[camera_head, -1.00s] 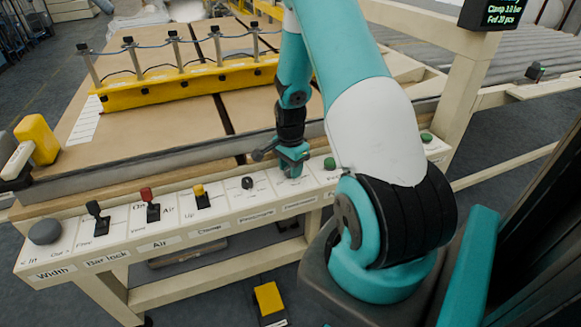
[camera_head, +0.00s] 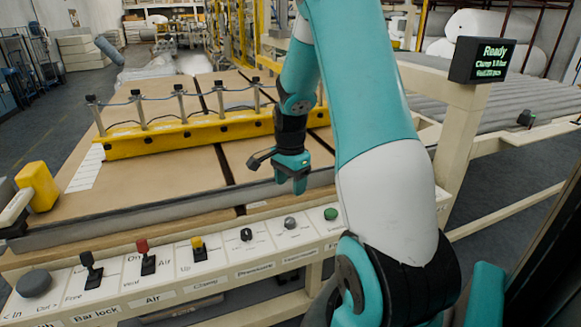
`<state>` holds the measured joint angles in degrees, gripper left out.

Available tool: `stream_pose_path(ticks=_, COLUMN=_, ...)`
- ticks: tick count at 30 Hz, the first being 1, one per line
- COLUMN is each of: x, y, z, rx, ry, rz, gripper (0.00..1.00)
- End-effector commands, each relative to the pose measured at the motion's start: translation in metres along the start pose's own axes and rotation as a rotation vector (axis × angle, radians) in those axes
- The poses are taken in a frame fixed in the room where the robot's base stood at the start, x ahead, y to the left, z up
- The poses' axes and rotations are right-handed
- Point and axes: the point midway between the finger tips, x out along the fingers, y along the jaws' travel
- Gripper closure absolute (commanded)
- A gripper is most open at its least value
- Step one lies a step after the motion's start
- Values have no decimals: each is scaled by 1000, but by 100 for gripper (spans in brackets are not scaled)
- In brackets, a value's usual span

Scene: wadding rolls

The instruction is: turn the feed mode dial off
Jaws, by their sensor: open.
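A small round grey dial (camera_head: 290,223) sits on the cream control panel, between the black pressure knob (camera_head: 247,235) and the green button (camera_head: 331,214). It is probably the feed mode dial, but its label is too small to read, and I cannot tell its setting. My gripper (camera_head: 296,188) points down above and behind this dial, clear of it, with its jaws open and nothing in them.
Black, red and yellow-capped levers (camera_head: 199,248) and a large grey width knob (camera_head: 34,284) line the panel to the left. A yellow clamp bar (camera_head: 190,135) crosses the board table behind. The display (camera_head: 483,61) reads "Ready".

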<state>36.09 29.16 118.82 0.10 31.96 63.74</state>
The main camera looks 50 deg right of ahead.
Motion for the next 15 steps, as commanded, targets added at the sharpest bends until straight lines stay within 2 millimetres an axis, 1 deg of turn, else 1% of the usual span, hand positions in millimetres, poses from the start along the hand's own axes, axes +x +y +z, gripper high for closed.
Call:
stream_pose_path(ticks=1, x=-12, y=-1, z=-1, rx=0, ry=3, rz=-5, gripper=40)
stream_pose_path(ticks=3, x=-25, y=0, z=0, rx=0, ry=2, rz=-4, gripper=40)
stream_pose_path(ticks=6, x=-39, y=0, z=-1, rx=1, ry=2, rz=-3, gripper=40)
stream_pose_path(ticks=10, x=-48, y=0, z=-1, rx=1, ry=1, rz=-1, gripper=40)
stream_pose_path(ticks=15, x=-51, y=0, z=0, rx=1, ry=0, rz=1, gripper=40)
